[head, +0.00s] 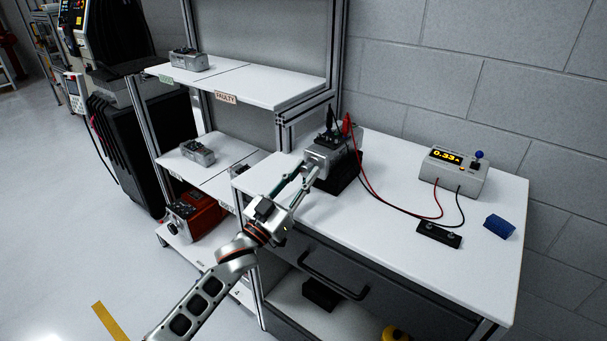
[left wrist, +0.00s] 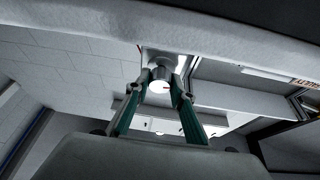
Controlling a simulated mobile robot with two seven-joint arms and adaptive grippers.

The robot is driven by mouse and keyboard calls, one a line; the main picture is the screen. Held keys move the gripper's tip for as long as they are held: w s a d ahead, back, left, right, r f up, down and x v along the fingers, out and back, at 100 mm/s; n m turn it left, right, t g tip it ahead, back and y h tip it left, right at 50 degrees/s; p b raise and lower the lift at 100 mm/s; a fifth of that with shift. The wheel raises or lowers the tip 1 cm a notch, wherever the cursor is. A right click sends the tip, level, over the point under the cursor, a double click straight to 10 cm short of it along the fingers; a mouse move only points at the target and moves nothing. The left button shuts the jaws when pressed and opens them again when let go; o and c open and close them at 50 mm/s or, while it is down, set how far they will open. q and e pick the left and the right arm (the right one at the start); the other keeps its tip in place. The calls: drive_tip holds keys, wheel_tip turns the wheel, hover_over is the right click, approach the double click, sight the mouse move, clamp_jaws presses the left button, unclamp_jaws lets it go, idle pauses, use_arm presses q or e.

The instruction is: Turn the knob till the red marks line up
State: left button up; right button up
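The silver servo unit (head: 325,152) sits on a black stand (head: 343,178) at the left end of the white table. My left gripper (head: 308,170) reaches up to its front face, with its two fingers apart. In the left wrist view the round silver knob (left wrist: 160,84) lies between the fingertips of my left gripper (left wrist: 161,76). A small red mark (left wrist: 167,88) shows near the knob's edge. I cannot tell whether the fingers press on the knob or only stand around it. No second red mark can be made out. My right gripper is not in view.
A meter box (head: 455,172) reading about 0.33 stands at the right, with red and black cables to the servo. A black block (head: 439,235) and a blue block (head: 499,226) lie on the table (head: 400,190). A shelf rack (head: 270,90) stands close on the left.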

use_arm(q)
drive_tip(key=shift+m, duration=0.4)
drive_tip(key=shift+m+g+h, duration=0.3)
drive_tip(key=shift+m+h, duration=0.1)
drive_tip(key=shift+m, duration=0.3)
drive_tip(key=m+g+h, duration=0.1)
drive_tip(key=m, duration=0.2)
drive_tip(key=shift+w+a+g, duration=0.1)
drive_tip(key=shift+g, duration=0.2)
drive_tip(key=m+g, duration=0.1)
drive_tip(key=m, duration=0.3)
drive_tip(key=m+g+h, duration=0.1)
drive_tip(key=m+g, duration=0.1)
drive_tip(key=m, duration=0.1)
drive_tip(key=shift+r+m, duration=0.15)
drive_tip(key=shift+m, duration=0.25)
drive_tip(key=m+g+p, duration=0.2)
drive_tip(key=m, duration=0.3)
drive_tip(key=shift+a+r, duration=0.1)
drive_tip(key=shift+r, duration=0.05)
drive_tip(key=m+g+y+p, duration=0.1)
drive_tip(key=m+p, duration=0.2)
drive_tip(key=m, duration=0.1)
drive_tip(key=shift+p, duration=0.3)
drive_tip(key=shift+m+g, duration=0.3)
drive_tip(key=shift+m+y+p, duration=0.3)
drive_tip(key=shift+m+p, duration=0.1)
